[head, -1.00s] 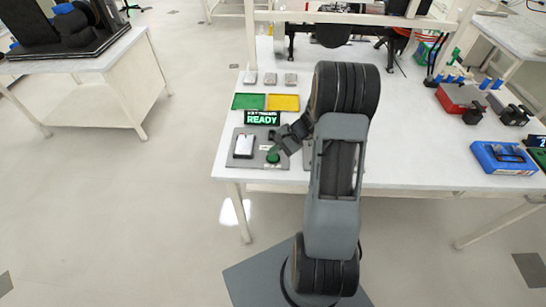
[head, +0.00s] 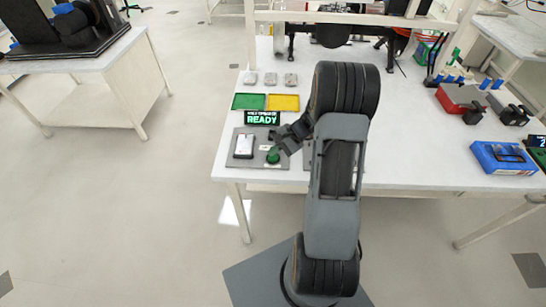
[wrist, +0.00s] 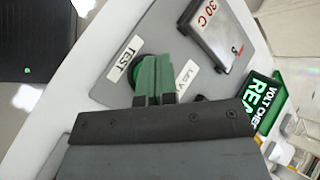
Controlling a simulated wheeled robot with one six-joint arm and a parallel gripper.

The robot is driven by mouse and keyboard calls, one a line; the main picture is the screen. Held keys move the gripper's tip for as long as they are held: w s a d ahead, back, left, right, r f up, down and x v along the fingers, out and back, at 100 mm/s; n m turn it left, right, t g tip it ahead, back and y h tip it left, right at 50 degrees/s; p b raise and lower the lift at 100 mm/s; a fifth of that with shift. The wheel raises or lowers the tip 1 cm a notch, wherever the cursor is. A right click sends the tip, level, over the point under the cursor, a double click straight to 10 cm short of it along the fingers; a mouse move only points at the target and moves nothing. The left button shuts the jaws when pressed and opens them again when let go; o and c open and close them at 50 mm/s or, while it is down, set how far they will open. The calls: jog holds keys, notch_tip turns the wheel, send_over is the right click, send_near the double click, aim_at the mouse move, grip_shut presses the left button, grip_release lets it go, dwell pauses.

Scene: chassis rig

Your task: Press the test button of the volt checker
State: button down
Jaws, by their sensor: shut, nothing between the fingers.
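The volt checker is a grey plate (head: 258,160) at the table's front left, with a display (head: 262,118) behind it reading READY. Its round green test button (head: 273,157) is at the plate's front right. In the wrist view the dark green button (wrist: 140,66) shows partly behind my fingertips, beside the TEST label (wrist: 123,58). My gripper (wrist: 156,66) is shut and empty, its green fingers side by side over the button. I cannot tell whether they touch it. A light block-like device (head: 244,146) sits on the plate's left; the wrist view shows it marked 30 C (wrist: 218,32).
Green (head: 248,101) and yellow (head: 283,102) trays lie behind the display, with several small grey blocks (head: 270,78) farther back. A blue box (head: 503,157) and a red box (head: 460,98) stand at the right. The table's middle right is clear.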

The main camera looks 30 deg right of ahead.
aim_at(274, 158)
jog(key=shift+f, duration=0.1)
jog(key=shift+f+b, duration=0.3)
jog(key=shift+b, duration=0.2)
jog(key=shift+f+b, duration=0.4)
jog(key=shift+f, duration=0.05)
dwell(0.7)
jog(key=shift+r, duration=0.15)
jog(key=shift+r+p, duration=0.55)
jog(key=shift+r, duration=0.15)
dwell(0.3)
jog(key=shift+r+p, duration=1.75)
jog(key=shift+r, duration=0.8)
